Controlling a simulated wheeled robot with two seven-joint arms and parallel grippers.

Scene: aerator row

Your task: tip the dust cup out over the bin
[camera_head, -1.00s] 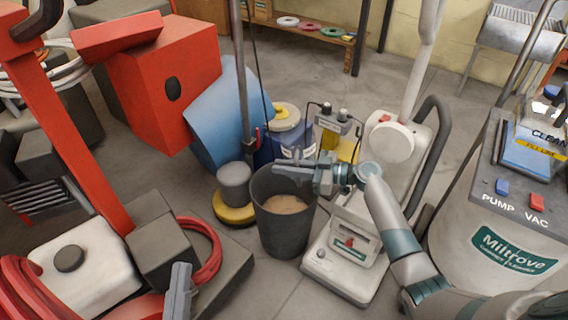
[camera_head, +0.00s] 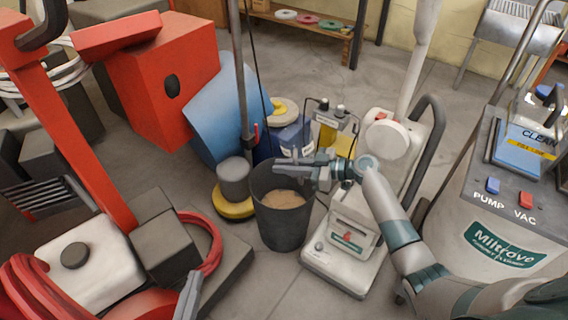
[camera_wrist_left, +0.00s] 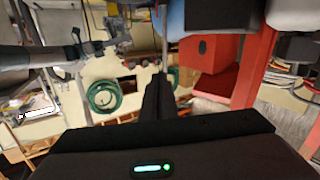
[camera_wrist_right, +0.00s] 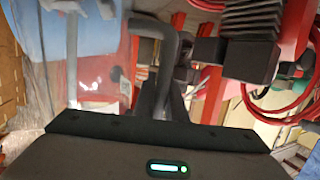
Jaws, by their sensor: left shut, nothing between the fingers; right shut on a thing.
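The bin (camera_head: 284,232) is a dark grey open bucket on the floor, with brown material (camera_head: 283,200) inside. My right gripper (camera_head: 278,168) is over the bin's rim, its fingers pointing left. In the right wrist view, it (camera_wrist_right: 163,105) is shut on the grey handle (camera_wrist_right: 165,42) of a clear, faintly reddish dust cup (camera_wrist_right: 98,75). My left gripper (camera_head: 189,293) is low at the front, away from the bin. The left wrist view shows its fingers (camera_wrist_left: 158,95) shut and empty.
A white upright vacuum (camera_head: 340,262) stands just right of the bin. A yellow-based floor machine (camera_head: 233,207) stands close on its left. Red equipment (camera_head: 165,85) is further left. A grey Miltrove machine (camera_head: 495,225) is at right. Some floor is bare before the bin.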

